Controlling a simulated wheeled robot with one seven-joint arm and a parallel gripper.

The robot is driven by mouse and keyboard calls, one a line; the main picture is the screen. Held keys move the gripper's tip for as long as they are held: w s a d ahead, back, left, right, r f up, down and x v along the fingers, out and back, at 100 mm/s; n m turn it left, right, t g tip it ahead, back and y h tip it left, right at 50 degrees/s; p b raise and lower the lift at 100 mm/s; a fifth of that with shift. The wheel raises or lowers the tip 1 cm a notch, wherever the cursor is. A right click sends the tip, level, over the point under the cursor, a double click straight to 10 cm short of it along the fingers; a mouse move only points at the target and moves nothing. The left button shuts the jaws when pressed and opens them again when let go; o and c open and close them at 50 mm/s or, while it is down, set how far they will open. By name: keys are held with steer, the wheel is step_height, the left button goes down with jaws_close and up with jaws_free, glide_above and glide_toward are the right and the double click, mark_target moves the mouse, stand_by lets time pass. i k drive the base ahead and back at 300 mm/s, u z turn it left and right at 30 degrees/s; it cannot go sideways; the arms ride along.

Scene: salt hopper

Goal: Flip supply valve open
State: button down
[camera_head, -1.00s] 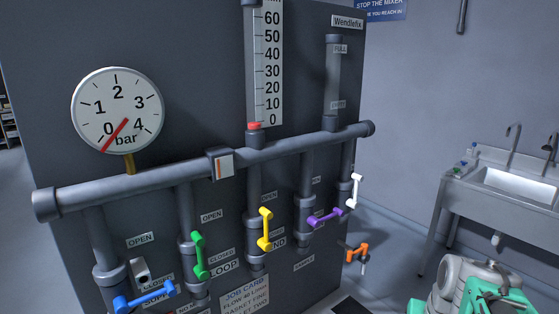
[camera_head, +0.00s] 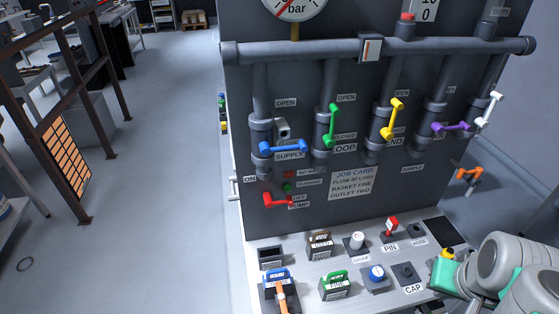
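The supply valve has a blue lever (camera_head: 283,147) on the leftmost vertical pipe of the dark panel. The lever lies about level, across the pipe and reaching to the right. The SUPPLY label (camera_head: 290,156) is just below it, and an OPEN label (camera_head: 285,103) is higher up. A small grey fitting (camera_head: 283,129) sits just above the lever. Grey and teal links of my arm show at the lower right, well away from the blue lever. I do not see my gripper's fingertips.
Green (camera_head: 332,126), yellow (camera_head: 392,119), purple (camera_head: 450,127) and white (camera_head: 489,110) levers stand to the right. A red lever (camera_head: 278,200) is below. A pale console (camera_head: 330,254) with several items juts out underneath.

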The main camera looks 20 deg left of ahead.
mark_target(264, 149)
steer(key=k, duration=0.2)
steer(key=u, duration=1.2)
steer(key=i, duration=0.5)
steer(key=u, duration=0.05)
steer(key=k, duration=1)
steer(key=u, duration=1.5)
steer(key=i, duration=0.85)
steer(key=z, duration=0.95)
